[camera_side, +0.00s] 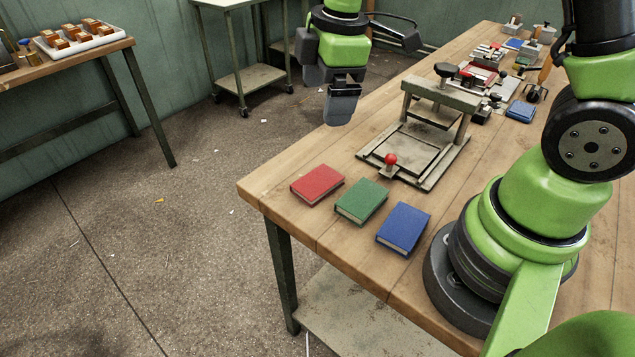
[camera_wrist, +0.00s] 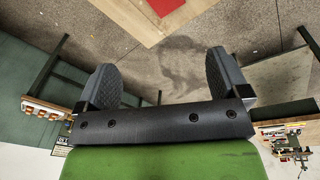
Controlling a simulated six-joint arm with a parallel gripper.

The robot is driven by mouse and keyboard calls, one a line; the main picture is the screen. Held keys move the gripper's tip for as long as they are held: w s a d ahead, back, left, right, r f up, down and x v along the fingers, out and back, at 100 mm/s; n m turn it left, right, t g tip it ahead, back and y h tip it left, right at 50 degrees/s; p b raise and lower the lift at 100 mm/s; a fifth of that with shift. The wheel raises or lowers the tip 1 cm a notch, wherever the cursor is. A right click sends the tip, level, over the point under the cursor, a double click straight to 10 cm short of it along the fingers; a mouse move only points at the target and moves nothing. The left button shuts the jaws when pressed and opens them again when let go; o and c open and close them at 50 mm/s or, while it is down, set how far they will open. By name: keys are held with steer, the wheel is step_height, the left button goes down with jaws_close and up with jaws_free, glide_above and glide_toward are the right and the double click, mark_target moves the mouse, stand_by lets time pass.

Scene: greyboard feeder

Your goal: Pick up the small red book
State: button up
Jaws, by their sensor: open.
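The small red book (camera_side: 317,185) lies flat near the left corner of the wooden workbench, first in a row of three. Next to it lie a green book (camera_side: 361,201) and a blue book (camera_side: 403,229), with narrow gaps between them. In the wrist view, part of the red book (camera_wrist: 165,5) shows at the top edge. My gripper (camera_side: 342,104) hangs in the air above and behind the books, apart from them. In the wrist view, its two fingers (camera_wrist: 165,78) stand wide apart with nothing between them.
A metal press frame with a red knob (camera_side: 391,159) stands on the bench behind the green and blue books. More tools and a blue book (camera_side: 520,111) lie farther back. The bench (camera_side: 275,190) is bare left of the red book. A side table holds a white tray (camera_side: 80,45).

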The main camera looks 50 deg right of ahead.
step_height(320, 180, down, 9)
steer(key=w+n+g, duration=0.2)
steer(key=n, duration=0.3)
glide_above(315, 182)
steer(key=f, duration=0.4)
steer(key=shift+s+d, duration=0.1)
steer(key=shift+s, duration=0.15)
steer(key=f, duration=0.5)
steer(key=shift+w+f, duration=0.2)
steer(key=shift+f, duration=0.15)
steer(key=shift+c, duration=0.2)
steer(key=c, duration=1)
